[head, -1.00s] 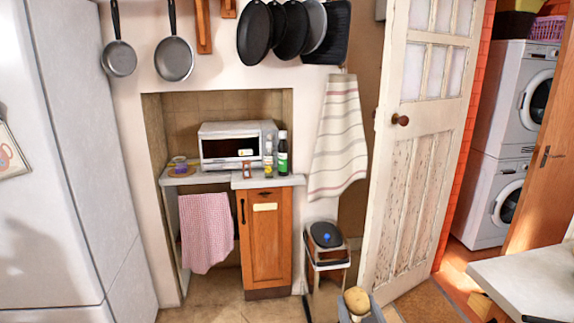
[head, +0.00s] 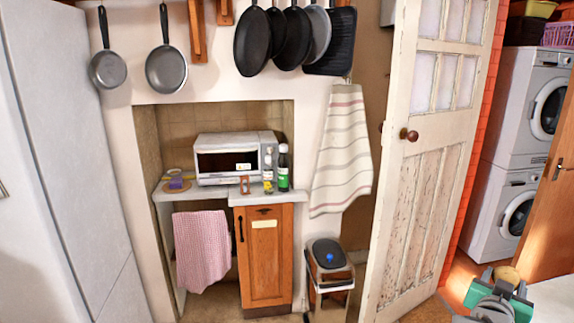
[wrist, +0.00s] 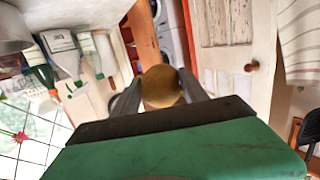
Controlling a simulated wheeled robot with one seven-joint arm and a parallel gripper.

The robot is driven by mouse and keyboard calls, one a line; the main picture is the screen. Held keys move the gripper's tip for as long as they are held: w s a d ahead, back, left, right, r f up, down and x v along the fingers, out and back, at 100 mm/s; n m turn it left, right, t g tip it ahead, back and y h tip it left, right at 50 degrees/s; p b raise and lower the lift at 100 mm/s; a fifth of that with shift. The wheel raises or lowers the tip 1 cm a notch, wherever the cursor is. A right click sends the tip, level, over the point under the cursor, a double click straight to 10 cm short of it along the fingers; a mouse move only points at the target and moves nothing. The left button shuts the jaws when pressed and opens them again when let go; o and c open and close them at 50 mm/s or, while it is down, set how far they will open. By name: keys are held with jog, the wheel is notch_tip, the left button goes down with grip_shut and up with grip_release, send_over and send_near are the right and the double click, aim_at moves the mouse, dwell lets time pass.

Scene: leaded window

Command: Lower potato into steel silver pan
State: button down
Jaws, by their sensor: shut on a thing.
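In the wrist view the potato (wrist: 161,87) sits between the two grey fingers of my gripper (wrist: 160,91), beyond a green and dark body part. Two grey metal pans (head: 166,70) (head: 108,70) hang on the wall at the upper left. I cannot tell whether either is the steel silver pan. No pan shows directly under the potato.
A pale worktop (head: 556,301) lies at the lower right, beside my gripper. An open white door (head: 432,165) stands behind. A microwave (head: 228,160) and bottles stand on a shelf in the alcove. A bin (head: 329,262) stands by the door. Washing machines (head: 530,110) are stacked at right.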

jog(key=s+d+r+m+g+h+p, duration=0.1)
jog(key=s+d+r+m+g+h, duration=0.25)
jog(key=s+d, duration=0.7)
jog(key=s+d+r+m+g+h+p, duration=0.1)
jog(key=s+d+r+m+g, duration=0.2)
jog(key=s+d+m+g, duration=0.7)
jog(key=w+d+f+n+t+b, duration=0.2)
jog(key=f+n, duration=0.3)
jog(key=f, duration=0.5)
jog(key=shift+d+t+b, duration=0.6)
jog(key=shift+t+b, duration=0.05)
jog(key=shift+b, duration=0.2)
jog(key=shift+n, duration=0.25)
jog(key=shift+d+b, duration=0.3)
jog(key=shift+d, duration=0.5)
jog(key=shift+f, duration=0.15)
